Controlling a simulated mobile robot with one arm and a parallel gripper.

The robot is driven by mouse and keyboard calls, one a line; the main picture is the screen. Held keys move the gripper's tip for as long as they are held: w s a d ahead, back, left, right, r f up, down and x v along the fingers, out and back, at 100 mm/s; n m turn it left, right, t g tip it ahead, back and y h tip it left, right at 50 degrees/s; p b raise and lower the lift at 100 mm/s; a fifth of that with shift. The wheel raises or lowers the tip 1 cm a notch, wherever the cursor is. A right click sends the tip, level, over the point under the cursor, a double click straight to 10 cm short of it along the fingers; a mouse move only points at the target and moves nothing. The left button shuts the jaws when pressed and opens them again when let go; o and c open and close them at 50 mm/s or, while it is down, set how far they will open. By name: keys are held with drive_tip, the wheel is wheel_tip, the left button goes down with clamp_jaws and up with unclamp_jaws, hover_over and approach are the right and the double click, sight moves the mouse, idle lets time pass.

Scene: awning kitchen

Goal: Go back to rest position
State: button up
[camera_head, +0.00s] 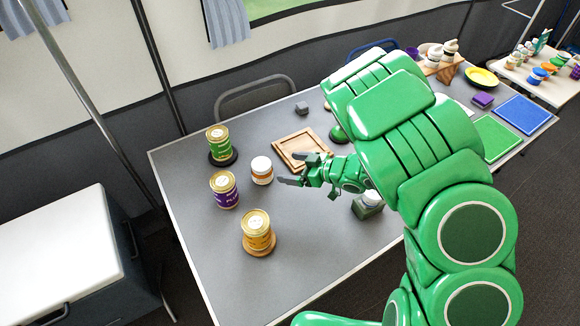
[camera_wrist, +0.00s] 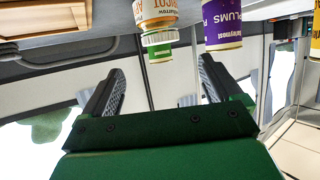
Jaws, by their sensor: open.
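My gripper (camera_head: 294,170) is open and empty above the grey table (camera_head: 205,262), reached out to the left by my green arm. Its two dark fingers stand apart in the wrist view (camera_wrist: 160,66), with nothing between them. A white-lidded apricot jar (camera_head: 262,170) stands just left of the fingertips, apart from them as far as I can tell. The jar shows upside down at the top of the wrist view (camera_wrist: 155,12), with the purple plums can (camera_wrist: 222,28) beside it.
A green can (camera_head: 218,148) on a black disc, the purple can (camera_head: 224,192) and a yellow can (camera_head: 257,236) on a round coaster stand left. A wooden tray (camera_head: 281,146) lies behind my gripper. The table's front left is clear.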

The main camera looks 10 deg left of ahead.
idle(0.4)
drive_tip(key=w+d+r+m+t+h, duration=0.2)
drive_tip(key=w+d+r+t+h, duration=0.4)
drive_tip(key=w+d+r, duration=0.6)
drive_tip(key=d+r+m+t+h, duration=0.1)
drive_tip(key=d+r+m+h, duration=0.3)
drive_tip(key=d+r+h, duration=0.55)
drive_tip(key=s+d+r+m+g, duration=0.1)
drive_tip(key=s+d+m+g, duration=0.1)
drive_tip(key=s, duration=1.2)
drive_tip(key=s+d+r+m+g+y, duration=0.1)
drive_tip(key=s+m+g, duration=0.3)
drive_tip(key=s, duration=1.1)
drive_tip(key=s+d+r+m+g+y, duration=0.1)
drive_tip(key=s+g, duration=0.4)
drive_tip(key=s, duration=0.9)
drive_tip(key=shift+s+d+r+m+g, duration=0.25)
drive_tip(key=shift+d+r+m, duration=0.35)
drive_tip(key=shift+d+m, duration=0.55)
drive_tip(key=shift+d, duration=0.1)
